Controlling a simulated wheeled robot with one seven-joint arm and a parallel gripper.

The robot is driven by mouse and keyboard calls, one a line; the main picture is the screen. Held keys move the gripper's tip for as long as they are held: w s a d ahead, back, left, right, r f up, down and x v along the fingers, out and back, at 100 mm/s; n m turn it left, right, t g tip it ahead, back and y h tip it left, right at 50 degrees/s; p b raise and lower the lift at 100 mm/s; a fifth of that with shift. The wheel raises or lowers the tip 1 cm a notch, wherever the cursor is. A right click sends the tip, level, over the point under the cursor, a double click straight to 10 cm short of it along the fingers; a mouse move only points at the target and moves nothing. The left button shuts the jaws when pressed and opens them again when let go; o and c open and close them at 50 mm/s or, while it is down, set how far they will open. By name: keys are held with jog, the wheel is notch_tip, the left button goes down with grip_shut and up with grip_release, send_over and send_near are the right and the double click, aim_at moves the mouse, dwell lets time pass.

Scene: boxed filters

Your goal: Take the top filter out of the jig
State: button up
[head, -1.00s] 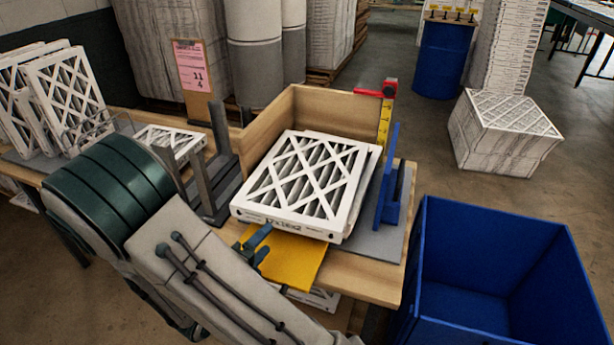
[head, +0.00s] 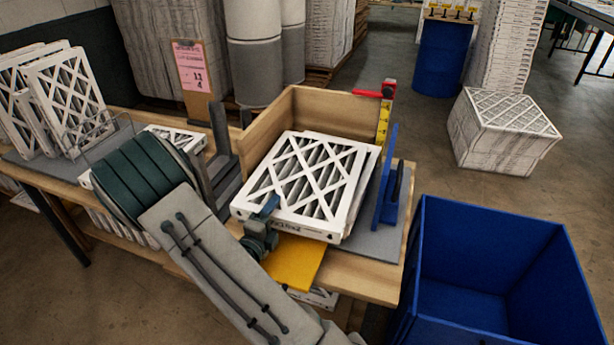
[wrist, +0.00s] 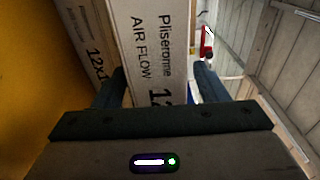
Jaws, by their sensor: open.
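The top filter (head: 305,180), a white-framed panel with a lattice face, lies flat on a stack in the wooden jig (head: 330,118). Its printed edge shows in the wrist view (wrist: 148,45), with another filter's edge (wrist: 86,28) beside it, lower in the stack. My gripper (head: 262,222) is open at the top filter's near left edge. In the wrist view its fingers (wrist: 160,86) straddle that edge: one lies over the seam with the filter below, the other beyond the top face. I cannot tell whether either touches. The lower finger is hidden in the head view.
A yellow plate (head: 296,260) sits below the stack's front. A blue upright (head: 387,190) and a red-topped yellow scale (head: 384,120) stand on the right. A blue bin (head: 490,270) is at the lower right. Dark grey uprights (head: 222,160) stand left of the jig.

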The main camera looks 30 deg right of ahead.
jog(key=shift+x, duration=1.4)
jog(key=c, duration=1.2)
jog(key=shift+o, duration=0.2)
